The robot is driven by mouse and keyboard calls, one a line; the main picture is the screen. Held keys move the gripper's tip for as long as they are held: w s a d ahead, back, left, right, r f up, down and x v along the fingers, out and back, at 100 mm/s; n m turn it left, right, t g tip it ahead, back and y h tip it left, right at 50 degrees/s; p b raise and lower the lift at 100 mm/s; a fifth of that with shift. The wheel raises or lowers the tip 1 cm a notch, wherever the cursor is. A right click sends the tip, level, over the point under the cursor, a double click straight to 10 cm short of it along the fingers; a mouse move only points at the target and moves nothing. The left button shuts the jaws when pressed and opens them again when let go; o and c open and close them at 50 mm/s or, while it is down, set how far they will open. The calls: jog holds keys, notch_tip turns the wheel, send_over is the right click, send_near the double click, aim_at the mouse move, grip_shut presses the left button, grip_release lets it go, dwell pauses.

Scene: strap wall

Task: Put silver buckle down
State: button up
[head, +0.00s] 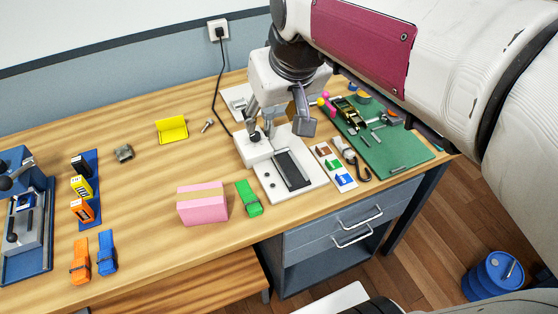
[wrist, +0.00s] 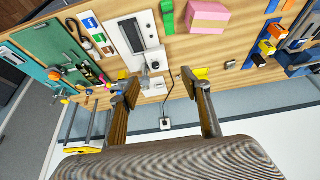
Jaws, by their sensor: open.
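My gripper (head: 278,120) is open above the white machine with a dark strip (head: 292,169). In the wrist view my gripper (wrist: 158,82) shows its two fingers wide apart, with nothing held between them. A small grey metal piece (head: 123,153) lies on the wooden table, left of the yellow holder (head: 172,129); it may be the silver buckle, but it is too small to be sure. It also shows in the wrist view (wrist: 230,64), well to the side of my fingers.
A pink block (head: 202,205) and a green strap bundle (head: 249,199) lie before the machine. Orange (head: 80,261) and blue (head: 107,253) bundles lie front left. A green board (head: 400,150) with tools is at right. Table around the grey piece is clear.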

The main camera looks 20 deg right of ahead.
jog(key=s+a+f, duration=0.1)
jog(key=s+f, duration=0.2)
jog(key=s, duration=0.4)
jog(key=s+a+f, duration=0.1)
jog(key=s+f, duration=0.2)
jog(key=s, duration=0.5)
